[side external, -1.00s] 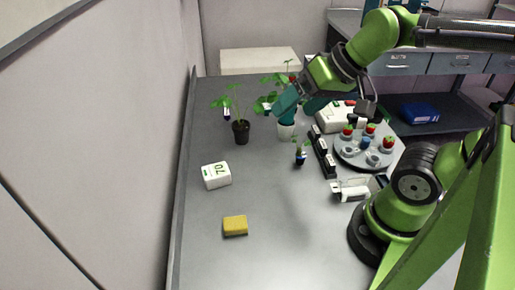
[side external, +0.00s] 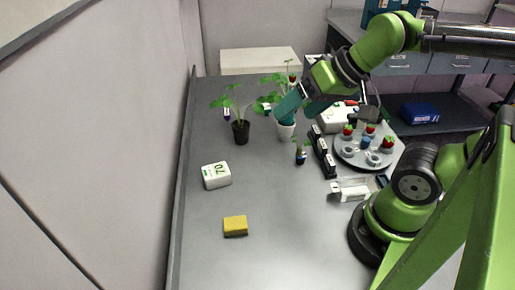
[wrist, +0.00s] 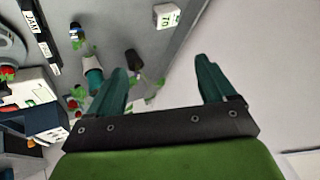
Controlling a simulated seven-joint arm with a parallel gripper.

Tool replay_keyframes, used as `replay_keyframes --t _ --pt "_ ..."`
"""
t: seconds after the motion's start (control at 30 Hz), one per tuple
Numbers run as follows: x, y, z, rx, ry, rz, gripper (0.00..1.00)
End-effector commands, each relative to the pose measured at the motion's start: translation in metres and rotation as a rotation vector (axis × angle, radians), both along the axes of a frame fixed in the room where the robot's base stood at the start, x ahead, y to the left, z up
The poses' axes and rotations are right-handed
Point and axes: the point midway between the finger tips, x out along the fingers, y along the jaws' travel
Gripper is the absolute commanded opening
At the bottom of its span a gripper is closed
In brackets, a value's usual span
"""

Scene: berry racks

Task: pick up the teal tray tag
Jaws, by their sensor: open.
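I cannot pick out a teal tray tag with certainty in either view. My gripper (side external: 302,108) has teal fingers and is open, high over the far part of the grey table near the plants.
A black potted plant (side external: 240,132) stands left of the gripper. A black labelled rack (side external: 323,153) and a round grey tray (side external: 350,157) with strawberries and cups are right. A white block marked 70 (side external: 216,175) and yellow sponge (side external: 235,226) lie nearer. The front table is clear.

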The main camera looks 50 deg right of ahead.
Motion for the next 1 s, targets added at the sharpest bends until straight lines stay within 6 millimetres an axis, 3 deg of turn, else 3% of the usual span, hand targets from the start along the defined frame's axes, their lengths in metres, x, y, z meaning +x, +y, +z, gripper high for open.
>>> replay_keyframes --t 0.03,0.13,0.4,0.57,0.77,1.0 --pt "0.000 0.000 0.000 0.000 0.000 0.000 0.75" --pt "0.000 0.000 0.000 0.000 0.000 0.000 0.62" --pt "0.000 -0.001 -0.001 0.000 0.004 -0.004 0.62" --pt "0.011 -0.009 -0.015 0.006 0.078 -0.035 0.62" --pt "0.063 -0.043 -0.018 0.016 0.197 -0.124 0.62" --pt "0.136 -0.105 -0.030 0.005 0.327 -0.234 0.62"
